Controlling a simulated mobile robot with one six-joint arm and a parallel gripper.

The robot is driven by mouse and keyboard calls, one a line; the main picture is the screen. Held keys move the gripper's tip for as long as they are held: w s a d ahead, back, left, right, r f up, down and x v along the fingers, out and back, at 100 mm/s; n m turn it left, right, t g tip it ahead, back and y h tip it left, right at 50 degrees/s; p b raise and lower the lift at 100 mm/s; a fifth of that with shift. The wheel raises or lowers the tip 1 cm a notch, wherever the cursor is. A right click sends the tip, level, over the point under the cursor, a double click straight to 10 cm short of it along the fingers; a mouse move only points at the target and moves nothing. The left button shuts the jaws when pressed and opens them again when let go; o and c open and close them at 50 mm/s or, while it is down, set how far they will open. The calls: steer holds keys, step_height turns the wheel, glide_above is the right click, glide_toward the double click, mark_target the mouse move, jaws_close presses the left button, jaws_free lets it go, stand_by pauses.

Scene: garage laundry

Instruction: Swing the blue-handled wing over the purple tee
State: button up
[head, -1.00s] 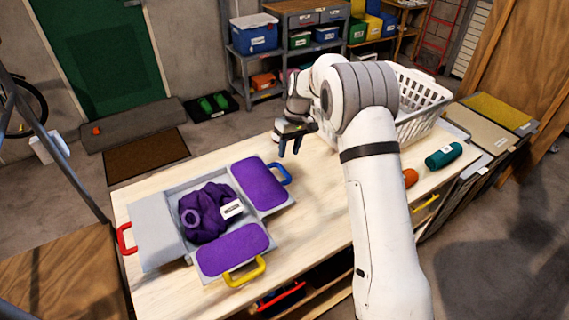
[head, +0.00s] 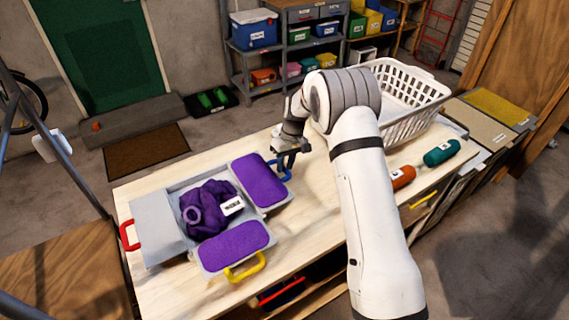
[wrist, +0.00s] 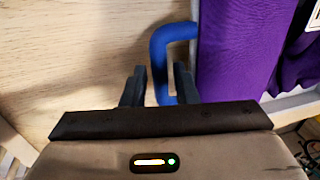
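The purple tee (head: 205,212) lies bunched in the middle of a grey folding board on the table, with a white label on it. The blue-handled wing (head: 258,180) lies flat, opened out to the right behind the tee, with a purple pad on top. Its blue handle (head: 286,174) sticks out to the right. My gripper (head: 288,157) is low at this handle. In the wrist view my gripper (wrist: 160,76) is open, with the blue handle (wrist: 158,50) between its fingers; small gaps show at both sides.
The yellow-handled wing (head: 235,246) and the red-handled grey wing (head: 158,230) lie flat. A white basket (head: 405,100), an orange roll (head: 402,178) and a teal roll (head: 441,153) are to the right. Table is clear between handle and arm.

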jaws_close()
steer(key=shift+a, duration=0.1)
